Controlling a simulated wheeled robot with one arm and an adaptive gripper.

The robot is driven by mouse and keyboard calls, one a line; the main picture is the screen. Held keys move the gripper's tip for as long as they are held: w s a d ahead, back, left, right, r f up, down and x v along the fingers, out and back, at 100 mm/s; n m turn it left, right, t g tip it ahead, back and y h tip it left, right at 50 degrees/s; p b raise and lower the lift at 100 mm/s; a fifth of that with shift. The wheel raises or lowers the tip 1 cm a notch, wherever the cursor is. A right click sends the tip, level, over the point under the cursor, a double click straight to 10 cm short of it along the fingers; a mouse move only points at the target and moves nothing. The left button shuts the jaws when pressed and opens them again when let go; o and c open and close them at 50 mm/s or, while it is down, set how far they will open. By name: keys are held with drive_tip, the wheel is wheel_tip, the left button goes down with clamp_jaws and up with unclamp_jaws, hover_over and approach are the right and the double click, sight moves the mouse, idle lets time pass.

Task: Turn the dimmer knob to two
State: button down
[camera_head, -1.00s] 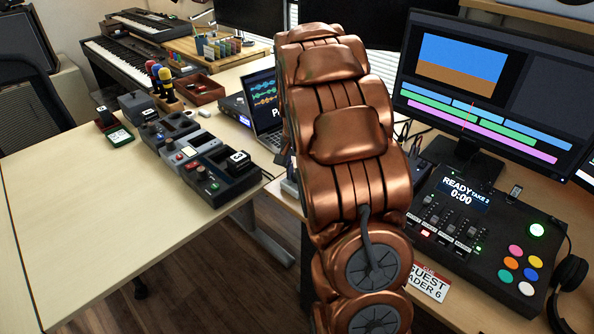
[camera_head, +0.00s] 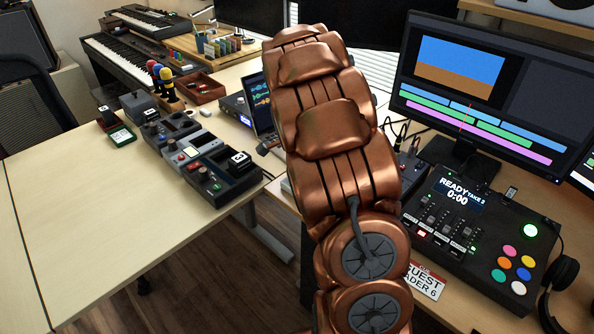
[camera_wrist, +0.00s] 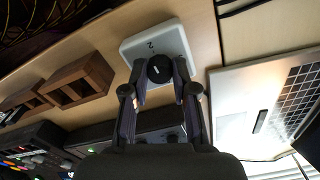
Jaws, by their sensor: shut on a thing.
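The dimmer is a white box (camera_wrist: 182,43) at the top middle of the wrist view, lying on the wooden desk. Its black round knob (camera_wrist: 159,68) carries a small light mark, and a printed "2" shows on the box above the knob. My gripper (camera_wrist: 160,82) has one finger on each side of the knob and is shut on it. The lower fingers partly cover the knob's sides. In the head view my copper arm fills the middle and hides the dimmer and the gripper.
An open laptop (camera_wrist: 267,98) lies right of the gripper in the wrist view. A wooden tray (camera_wrist: 75,82) is on the left. In the head view a black fader console (camera_head: 480,235) stands right of my arm, and the left table (camera_head: 90,230) is largely clear.

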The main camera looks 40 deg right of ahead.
idle(0.4)
drive_tip(key=c, duration=0.9)
unclamp_jaws()
wheel_tip(320, 180, up, 12)
idle(0.6)
